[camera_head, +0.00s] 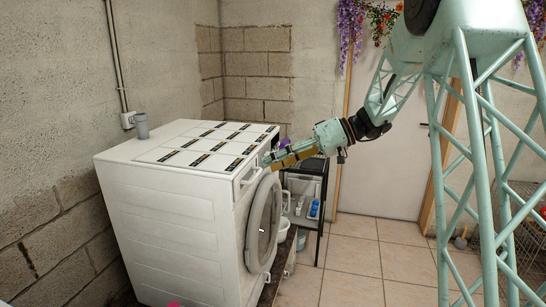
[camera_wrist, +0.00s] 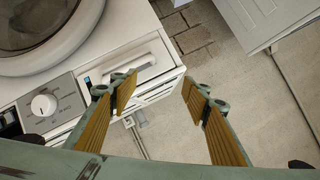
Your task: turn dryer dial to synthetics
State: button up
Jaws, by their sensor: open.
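The white dryer (camera_head: 170,220) stands at the left in the head view, its front facing right. In the wrist view its white round dial (camera_wrist: 43,104) sits on a grey control panel (camera_wrist: 68,88) at the left. Markings surround the dial, but they are too small to read. The dial is not visible in the head view. My gripper (camera_head: 270,160) is by the top of the dryer front. In the wrist view my gripper (camera_wrist: 158,88) is open, with nothing between its yellow-padded fingers. The dial lies left of both fingers, apart from them.
The round dryer door (camera_head: 263,222) is below my gripper. A drawer handle (camera_wrist: 135,66) sits beside the panel. A grey cup (camera_head: 141,126) stands on the dryer's back edge. A dark shelf rack (camera_head: 306,190) stands behind the gripper.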

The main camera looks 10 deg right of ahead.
jog(key=w+d+f+t+y+p, duration=0.1)
jog(key=w+d+f+t, duration=0.1)
jog(key=w+d, duration=0.3)
jog(key=w+d+f+n+t+y+p, duration=0.1)
jog(key=w+d+f, duration=0.3)
jog(key=w, duration=0.4)
jog(key=w+d+f+t+y+p, duration=0.1)
jog(key=w+d+f+t+p, duration=0.1)
jog(key=w+d, duration=0.4)
jog(key=shift+w+d+f+n+t, duration=0.25)
jog(key=shift+d+f+n+t, duration=0.15)
jog(key=shift+d+f+t, duration=0.3)
jog(key=shift+a+p, duration=0.2)
jog(key=shift+p, duration=0.1)
jog(key=x, duration=1.3)
jog(key=shift+w+a+p, duration=0.2)
jog(key=shift+a+p, duration=0.05)
jog(key=shift+p, duration=0.2)
jog(key=shift+c, duration=0.4)
jog(key=c, duration=0.8)
